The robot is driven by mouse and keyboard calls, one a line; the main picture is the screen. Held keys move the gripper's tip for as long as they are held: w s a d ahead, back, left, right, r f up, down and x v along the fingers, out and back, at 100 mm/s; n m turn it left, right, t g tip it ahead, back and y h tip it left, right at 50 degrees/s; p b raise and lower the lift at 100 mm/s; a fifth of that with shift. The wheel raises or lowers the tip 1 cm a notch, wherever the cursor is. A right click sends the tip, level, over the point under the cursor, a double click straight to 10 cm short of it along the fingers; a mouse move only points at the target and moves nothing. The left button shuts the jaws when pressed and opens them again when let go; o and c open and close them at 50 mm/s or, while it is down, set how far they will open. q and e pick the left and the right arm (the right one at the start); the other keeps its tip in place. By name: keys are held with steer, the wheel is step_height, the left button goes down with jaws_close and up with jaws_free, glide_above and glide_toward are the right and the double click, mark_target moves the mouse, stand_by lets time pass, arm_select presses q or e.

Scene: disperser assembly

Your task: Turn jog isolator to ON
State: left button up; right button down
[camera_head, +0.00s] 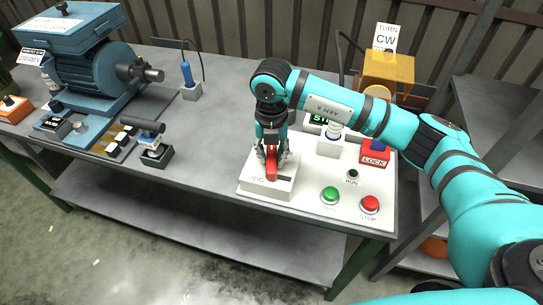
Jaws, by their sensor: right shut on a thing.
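The jog isolator is a white box (259,187) with a red handle (272,169) on top, at the left end of a white control panel (310,202). Lettering on the box's front is partly hidden and too small to read surely. My right gripper (271,160) points down from above and is shut on the red handle. The fingers cover part of the handle, so its exact setting is hard to tell. My left gripper is not in the view.
The panel also bears a green button (330,195), a red stop button (370,204) and a red lock block (375,154). A blue motor (90,75) and small tools stand at the left of the grey bench (205,150). Bare bench lies left of the panel.

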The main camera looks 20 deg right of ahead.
mark_target(272, 156)
steer(key=shift+m+b, duration=0.3)
steer(key=shift+m, duration=1.2)
steer(key=shift+r, duration=0.1)
steer(key=c, duration=1.1)
jaws_free()
step_height(272, 156, up, 12)
steer(key=shift+f, duration=0.1)
